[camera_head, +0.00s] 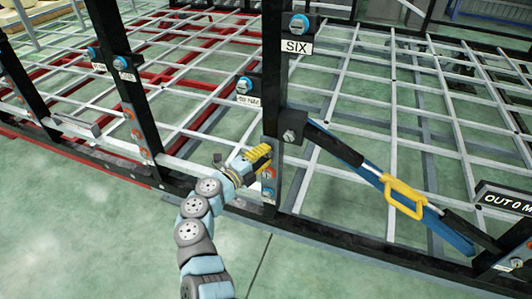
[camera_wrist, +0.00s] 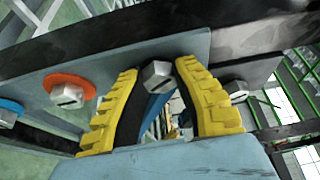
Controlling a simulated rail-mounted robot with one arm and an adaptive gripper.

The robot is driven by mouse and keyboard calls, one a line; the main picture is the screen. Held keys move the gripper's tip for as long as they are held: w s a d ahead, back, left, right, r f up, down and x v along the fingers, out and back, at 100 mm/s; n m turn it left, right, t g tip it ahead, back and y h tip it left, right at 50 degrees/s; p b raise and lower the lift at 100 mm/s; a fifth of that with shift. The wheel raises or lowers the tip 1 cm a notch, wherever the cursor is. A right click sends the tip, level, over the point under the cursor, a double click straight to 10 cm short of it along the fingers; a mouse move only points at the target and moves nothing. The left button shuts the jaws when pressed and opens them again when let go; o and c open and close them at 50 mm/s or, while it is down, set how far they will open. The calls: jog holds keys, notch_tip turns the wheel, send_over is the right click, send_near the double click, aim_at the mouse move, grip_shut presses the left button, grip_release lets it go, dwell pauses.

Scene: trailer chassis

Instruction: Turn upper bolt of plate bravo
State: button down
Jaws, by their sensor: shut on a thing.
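A grey plate (camera_wrist: 195,45) with several hex bolts crosses the wrist view; I see no label naming it bravo. My gripper (camera_wrist: 158,70) has yellow ridged fingers, with their tips on either side of a grey slotted hex bolt (camera_wrist: 157,75). It is shut on this bolt. An orange-ringed bolt (camera_wrist: 70,89) is to the left on the same plate. In the head view my gripper (camera_head: 260,157) is at the black post under the SIX sign, just above an orange-ringed bolt (camera_head: 268,173). The held bolt is hidden there by the fingers.
A blue-ringed bolt (camera_wrist: 9,113) is at the far left of the wrist view, and another bolt (camera_wrist: 237,89) lies right of the fingers. The SIX sign (camera_head: 297,47) is higher up. A blue bar with a yellow handle (camera_head: 403,198) slants down to the right.

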jog(key=shift+a+r, duration=0.1)
jog(key=shift+r, duration=0.1)
dwell(0.4)
jog(key=c, duration=0.8)
grip_release()
jog(key=shift+s+a+f, duration=0.1)
jog(key=shift+a, duration=0.05)
jog(key=shift+o, duration=0.2)
jog(key=shift+f, duration=0.1)
jog(key=v, duration=1.2)
